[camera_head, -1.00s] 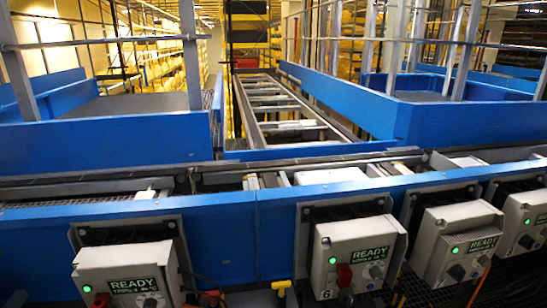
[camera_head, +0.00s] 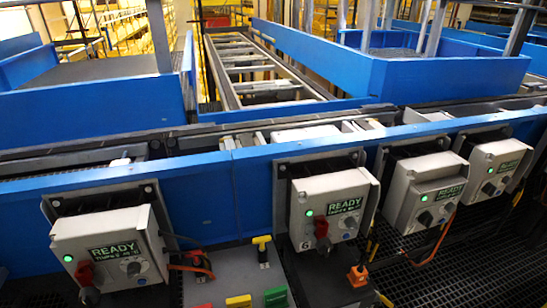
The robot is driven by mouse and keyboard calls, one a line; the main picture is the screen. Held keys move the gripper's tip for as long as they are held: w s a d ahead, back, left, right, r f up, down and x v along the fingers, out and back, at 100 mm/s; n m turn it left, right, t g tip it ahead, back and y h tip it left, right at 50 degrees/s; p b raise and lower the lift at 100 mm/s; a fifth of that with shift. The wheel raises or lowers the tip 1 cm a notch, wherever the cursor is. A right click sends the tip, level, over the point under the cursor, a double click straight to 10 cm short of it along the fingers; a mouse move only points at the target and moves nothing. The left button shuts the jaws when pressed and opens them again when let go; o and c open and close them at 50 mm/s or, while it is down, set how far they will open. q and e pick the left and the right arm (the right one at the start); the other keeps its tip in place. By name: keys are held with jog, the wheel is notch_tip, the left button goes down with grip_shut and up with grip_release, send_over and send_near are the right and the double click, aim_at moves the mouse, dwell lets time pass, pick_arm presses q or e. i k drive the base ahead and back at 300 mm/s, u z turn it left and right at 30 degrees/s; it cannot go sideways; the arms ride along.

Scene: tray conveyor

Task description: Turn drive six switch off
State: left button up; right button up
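The drive box marked 6 (camera_head: 305,207) is a pale grey box on the front of the blue conveyor frame, right of the middle in the head view. Its green READY display (camera_head: 347,206) is lit, and a small green lamp (camera_head: 309,210) glows at its left. A red switch handle (camera_head: 321,229) sits below the lamp on the box's front, with a dark part under it. I cannot tell the switch's exact setting. A round knob (camera_head: 350,222) is to its right. Neither of my grippers is in view.
Similar drive boxes stand at the left (camera_head: 85,238) and right (camera_head: 425,192), also showing READY. Below are a grey panel (camera_head: 215,277) with yellow, red and green parts, an orange part (camera_head: 357,276), cables and dark floor grating (camera_head: 455,262). The blue rail (camera_head: 215,190) runs across.

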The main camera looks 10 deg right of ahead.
aim_at(324, 245)
jog(key=z, duration=0.95)
jog(key=k, duration=0.7)
jog(key=u, duration=0.95)
jog(key=i, duration=0.55)
